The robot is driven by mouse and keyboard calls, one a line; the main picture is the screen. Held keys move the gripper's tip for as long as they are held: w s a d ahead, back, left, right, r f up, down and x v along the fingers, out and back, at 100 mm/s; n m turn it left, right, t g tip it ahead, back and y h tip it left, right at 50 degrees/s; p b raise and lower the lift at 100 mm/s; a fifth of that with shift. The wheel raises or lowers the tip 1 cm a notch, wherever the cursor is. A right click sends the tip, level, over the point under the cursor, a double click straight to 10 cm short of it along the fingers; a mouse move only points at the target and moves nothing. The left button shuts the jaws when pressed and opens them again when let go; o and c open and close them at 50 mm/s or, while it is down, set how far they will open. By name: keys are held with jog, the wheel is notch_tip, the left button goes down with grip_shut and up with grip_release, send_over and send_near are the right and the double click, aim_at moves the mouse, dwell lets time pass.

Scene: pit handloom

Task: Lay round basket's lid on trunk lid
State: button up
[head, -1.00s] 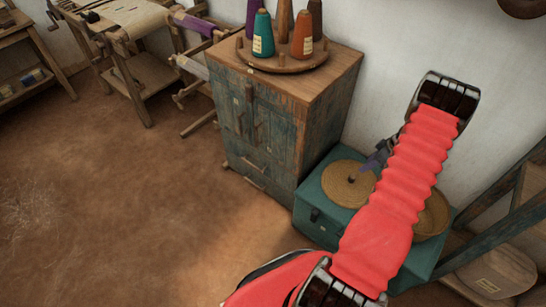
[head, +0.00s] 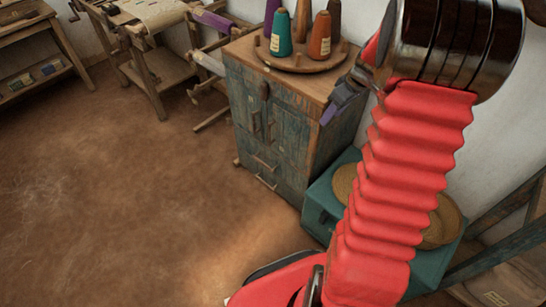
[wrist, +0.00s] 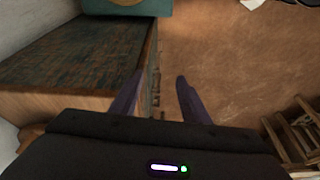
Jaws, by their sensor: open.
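My gripper (head: 335,108) is raised beside the cabinet's right edge, apart from the straw lid. In the wrist view its two purple fingers (wrist: 158,82) are spread with only floor and cabinet behind them. A sliver of the straw lid (wrist: 125,2) shows at the top there.
The worn blue-green cabinet (head: 275,125) stands left of the trunk, close to my gripper. A round wooden tray (head: 300,58) with several thread cones is on top. A slanted wooden frame (head: 500,230) stands at the right. The floor (head: 130,200) at left is open.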

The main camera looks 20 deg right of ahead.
jog(key=s+a+r+m, duration=0.1)
jog(key=s+a+r, duration=0.2)
jog(key=a+r, duration=0.45)
jog(key=s+a+r, duration=0.2)
jog(key=a+r, duration=0.3)
jog(key=a, duration=0.5)
jog(key=s+a+r+m+t, duration=0.1)
jog(key=s+a, duration=0.5)
jog(key=s, duration=0.1)
jog(key=s+a+r+m+t+h, duration=0.1)
jog(key=s+a+r, duration=0.1)
jog(key=s+a, duration=0.4)
jog(key=shift+s+r, duration=0.25)
jog(key=shift+s, duration=0.9)
jog(key=shift+d, duration=0.1)
